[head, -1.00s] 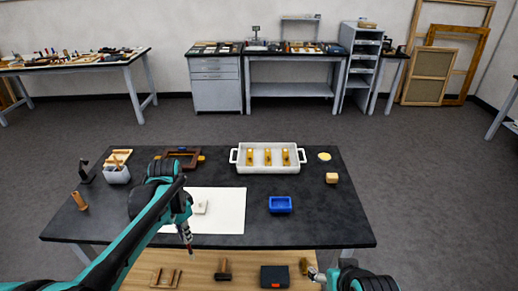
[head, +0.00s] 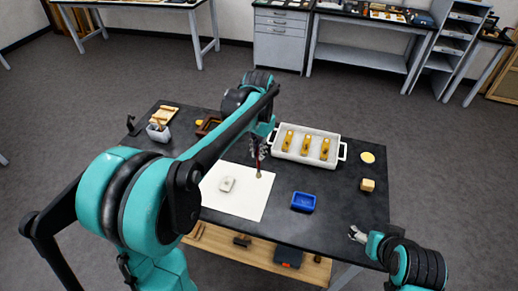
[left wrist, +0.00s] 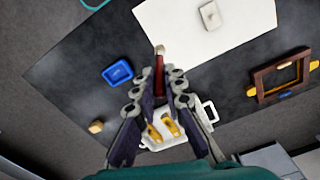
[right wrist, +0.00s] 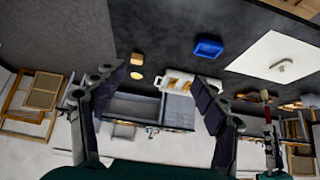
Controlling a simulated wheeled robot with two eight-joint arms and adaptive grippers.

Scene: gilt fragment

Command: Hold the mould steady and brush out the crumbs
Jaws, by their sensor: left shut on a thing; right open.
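The mould is a small pale block with a raised or sunken shape on top (head: 227,184), lying on a white sheet (head: 247,205); it also shows in the left wrist view (left wrist: 209,14) and the right wrist view (right wrist: 282,66). My left gripper (head: 260,152) is shut on a brush with a dark red handle (left wrist: 160,72) and pale tip. The brush points down over the sheet, right of the mould and apart from it. My right gripper (head: 355,235) is open and empty by the table's right front edge. Crumbs are too small to make out.
A blue tray (head: 303,202) sits right of the sheet. Behind are a white two-handled tray (head: 335,165) with gilded pieces, a yellow disc (head: 367,157) and a tan block (head: 367,185). A brown frame (head: 207,126) and a grey container (head: 158,133) stand at the left.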

